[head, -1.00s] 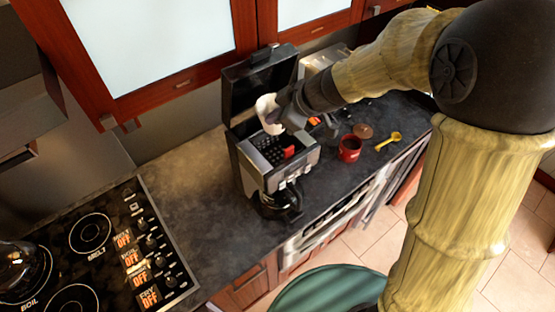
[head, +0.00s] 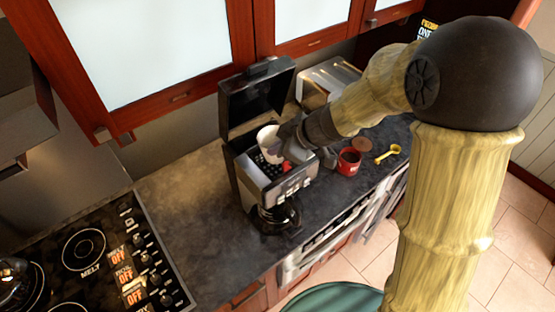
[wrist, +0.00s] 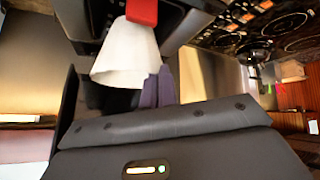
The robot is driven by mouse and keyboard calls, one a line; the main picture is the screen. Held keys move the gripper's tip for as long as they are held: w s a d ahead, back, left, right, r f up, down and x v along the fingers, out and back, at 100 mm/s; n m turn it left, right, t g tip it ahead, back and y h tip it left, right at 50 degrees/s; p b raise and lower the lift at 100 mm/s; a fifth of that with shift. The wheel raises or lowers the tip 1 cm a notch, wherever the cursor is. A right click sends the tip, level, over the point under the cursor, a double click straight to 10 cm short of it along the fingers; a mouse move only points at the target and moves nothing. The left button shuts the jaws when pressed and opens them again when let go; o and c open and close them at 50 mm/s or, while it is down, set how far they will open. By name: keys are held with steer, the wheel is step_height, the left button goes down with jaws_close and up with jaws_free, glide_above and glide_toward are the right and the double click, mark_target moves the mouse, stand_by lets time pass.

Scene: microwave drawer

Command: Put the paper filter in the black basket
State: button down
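The white paper filter (head: 268,141) is a cup shape held by my gripper (head: 286,150) over the open top of the coffee maker (head: 268,190). In the wrist view the filter (wrist: 124,54) is pinched at its edge beside the purple-grey fingers (wrist: 160,88). The black basket (head: 260,169) sits in the coffee maker's top, under and in front of the filter, partly hidden. Its red handle (head: 287,166) shows beside the gripper and also in the wrist view (wrist: 142,12). I cannot tell whether the filter touches the basket.
The coffee maker's black lid (head: 256,98) stands open behind. A glass carafe (head: 278,217) is below. A red cup (head: 349,160), a brown lid (head: 363,144) and a yellow scoop (head: 388,154) lie to the right. The stove (head: 95,250) is left; the counter between is clear.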

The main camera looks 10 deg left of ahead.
mark_target(277, 160)
steer(key=shift+r, duration=0.1)
steer(key=shift+s, duration=0.1)
steer(key=shift+f+b, duration=0.5)
steer(key=shift+f, duration=1.4)
steer(key=shift+f, duration=0.15)
steer(key=shift+f, duration=0.3)
steer(key=shift+f, duration=0.2)
steer(key=c, duration=1.7)
jaws_free()
